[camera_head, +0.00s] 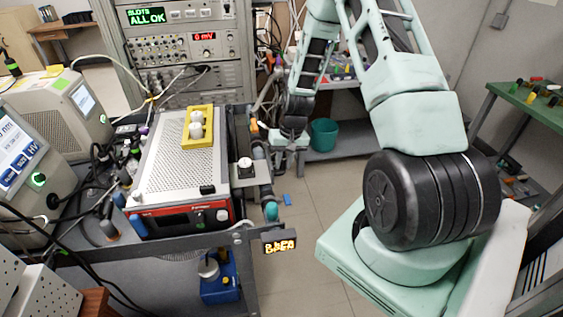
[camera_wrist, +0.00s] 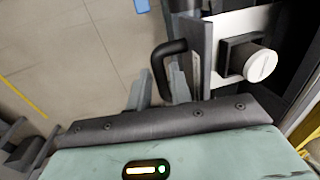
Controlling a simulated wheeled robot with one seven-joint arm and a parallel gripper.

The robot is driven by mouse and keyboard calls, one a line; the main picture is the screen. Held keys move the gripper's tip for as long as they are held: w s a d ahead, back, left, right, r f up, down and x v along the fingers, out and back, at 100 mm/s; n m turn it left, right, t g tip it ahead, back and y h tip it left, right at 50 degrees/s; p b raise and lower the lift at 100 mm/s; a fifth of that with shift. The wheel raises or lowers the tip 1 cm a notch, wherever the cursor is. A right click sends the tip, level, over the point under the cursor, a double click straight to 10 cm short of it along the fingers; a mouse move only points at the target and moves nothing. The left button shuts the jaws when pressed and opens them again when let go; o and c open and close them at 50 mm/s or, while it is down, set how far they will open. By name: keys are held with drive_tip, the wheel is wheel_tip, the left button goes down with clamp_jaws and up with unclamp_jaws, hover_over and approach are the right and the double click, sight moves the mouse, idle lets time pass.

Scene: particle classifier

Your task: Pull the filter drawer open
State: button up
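The drawer's grey front plate (camera_wrist: 207,55) stands upright in the wrist view, with a white strip and a round white knob (camera_wrist: 260,66) to its right. A black bent handle (camera_wrist: 168,62) sticks out from the plate to the left. My gripper (camera_wrist: 160,92) has one finger on each side of the handle's bar. The gap looks about as wide as the bar, and I cannot tell whether both fingers touch it. In the head view my gripper (camera_head: 287,140) is to the right of the grey instrument, and the white knob (camera_head: 245,164) shows on its right side; the handle is not clear there.
A yellow tray with white cups (camera_head: 198,127) sits on the instrument (camera_head: 165,160). A display sign (camera_head: 280,243) hangs at the bench corner. A green bin (camera_head: 323,134) stands behind my gripper. A green-topped table (camera_head: 535,104) is at the right. The floor (camera_head: 310,225) right of the bench is mostly clear.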

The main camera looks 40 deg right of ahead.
drive_tip(key=shift+o, duration=0.9)
wheel_tip(320, 180, up, 17)
drive_tip(key=s+d+b, duration=0.1)
drive_tip(key=d+b, duration=0.1)
drive_tip(key=shift+s+d+b, duration=0.25)
drive_tip(key=shift+s+b, duration=0.05)
drive_tip(key=shift+r, duration=0.1)
